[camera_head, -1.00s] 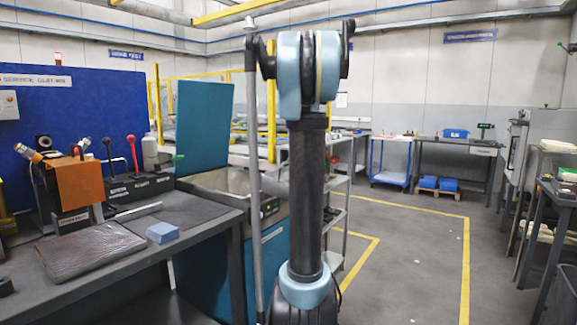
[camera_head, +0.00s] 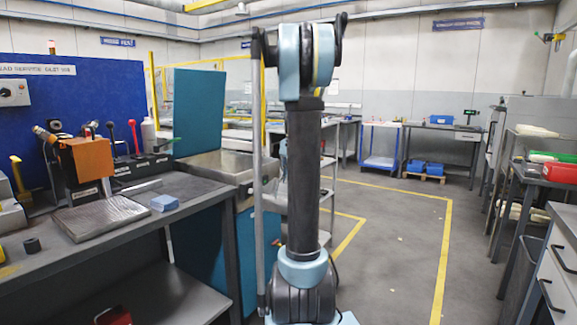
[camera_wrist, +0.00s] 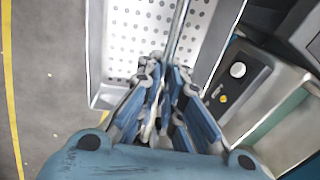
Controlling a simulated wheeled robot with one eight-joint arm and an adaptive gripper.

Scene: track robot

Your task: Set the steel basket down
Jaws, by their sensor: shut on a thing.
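The steel basket shows in the wrist view, with a perforated grey floor (camera_wrist: 138,38) and a plain metal rim around it. A thin bar handle (camera_wrist: 179,25) runs across it to my gripper (camera_wrist: 166,75). My gripper's blue fingers are shut on the basket's handle, and the basket hangs under the wrist. The floor shows past its left side. In the head view I cannot make out the basket or my gripper; my arm column stands mid-picture.
In the wrist view, a dark panel with a white knob (camera_wrist: 238,70) and a metal basin (camera_wrist: 288,125) lie right of the basket. The head view shows a workbench (camera_head: 120,245) at left with a blue block (camera_head: 164,203), a teal-lidded steel tank (camera_head: 232,162), and clear floor (camera_head: 395,260) at right.

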